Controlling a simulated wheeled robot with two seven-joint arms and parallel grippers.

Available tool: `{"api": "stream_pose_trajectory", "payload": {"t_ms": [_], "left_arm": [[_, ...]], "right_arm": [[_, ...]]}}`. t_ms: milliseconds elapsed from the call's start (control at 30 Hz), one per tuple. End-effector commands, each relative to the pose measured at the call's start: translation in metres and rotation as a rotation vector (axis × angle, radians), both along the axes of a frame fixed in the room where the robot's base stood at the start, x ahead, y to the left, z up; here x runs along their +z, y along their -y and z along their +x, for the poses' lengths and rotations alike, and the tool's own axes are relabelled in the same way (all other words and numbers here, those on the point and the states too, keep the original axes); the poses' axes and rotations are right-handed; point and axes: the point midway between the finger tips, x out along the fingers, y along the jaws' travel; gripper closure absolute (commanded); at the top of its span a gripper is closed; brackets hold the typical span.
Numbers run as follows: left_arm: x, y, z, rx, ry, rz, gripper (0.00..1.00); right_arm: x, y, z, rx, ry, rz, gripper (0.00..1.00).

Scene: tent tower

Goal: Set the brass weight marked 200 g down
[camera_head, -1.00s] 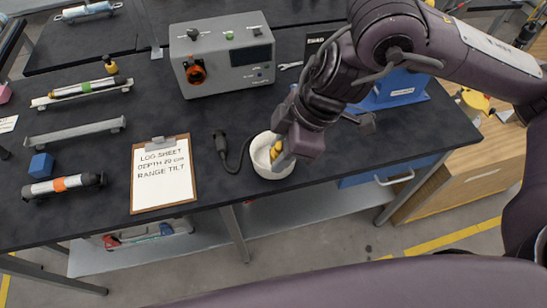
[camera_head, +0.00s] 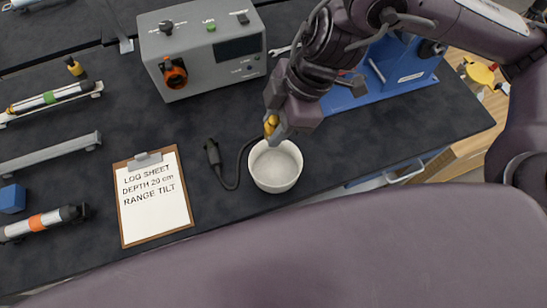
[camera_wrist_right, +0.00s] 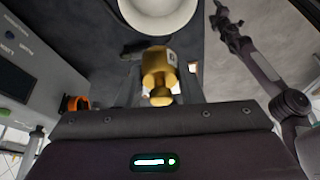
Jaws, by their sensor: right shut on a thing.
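The brass weight (camera_wrist_right: 157,72) is in the jaws of my right gripper (camera_head: 273,132). In the right wrist view it shows as a stepped gold shape with its knob toward the camera. A light mark is on its side, too small to read. In the head view only a bit of the brass (camera_head: 270,124) shows beside the fingers. The gripper points down at the far rim of the white bowl (camera_head: 277,183). The bowl looks empty inside and also shows at the top of the wrist view (camera_wrist_right: 160,22). My left gripper is not seen in the head view.
A clipboard log sheet (camera_head: 152,196) lies left of the bowl, with a black cable plug (camera_head: 213,153) between them. A grey control box (camera_head: 204,62) stands behind, and a blue stand (camera_head: 405,68) to the right. Dark tabletop right of the bowl is clear.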

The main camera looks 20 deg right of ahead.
Motion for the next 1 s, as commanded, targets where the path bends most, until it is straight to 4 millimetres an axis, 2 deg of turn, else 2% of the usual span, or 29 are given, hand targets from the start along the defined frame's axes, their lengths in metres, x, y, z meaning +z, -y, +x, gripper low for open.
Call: {"api": "stream_pose_trajectory", "payload": {"t_ms": [33, 200, 400, 633, 833, 1000], "left_arm": [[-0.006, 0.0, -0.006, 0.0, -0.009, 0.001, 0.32], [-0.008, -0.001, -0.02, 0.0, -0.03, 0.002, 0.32], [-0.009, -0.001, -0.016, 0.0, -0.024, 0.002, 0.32], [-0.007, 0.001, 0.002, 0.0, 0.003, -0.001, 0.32], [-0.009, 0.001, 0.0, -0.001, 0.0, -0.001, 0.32], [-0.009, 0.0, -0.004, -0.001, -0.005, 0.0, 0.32]], "right_arm": [[-0.017, 0.0, -0.002, 0.0, -0.01, 0.002, 0.99], [-0.059, 0.001, -0.001, -0.004, -0.009, -0.002, 0.99], [-0.103, 0.001, -0.001, -0.003, -0.005, -0.001, 0.99], [-0.125, 0.0, 0.0, -0.001, -0.001, -0.001, 0.99], [-0.155, 0.0, 0.0, -0.002, -0.003, 0.0, 0.99], [-0.163, 0.0, 0.0, -0.001, 0.002, 0.001, 0.99]]}}
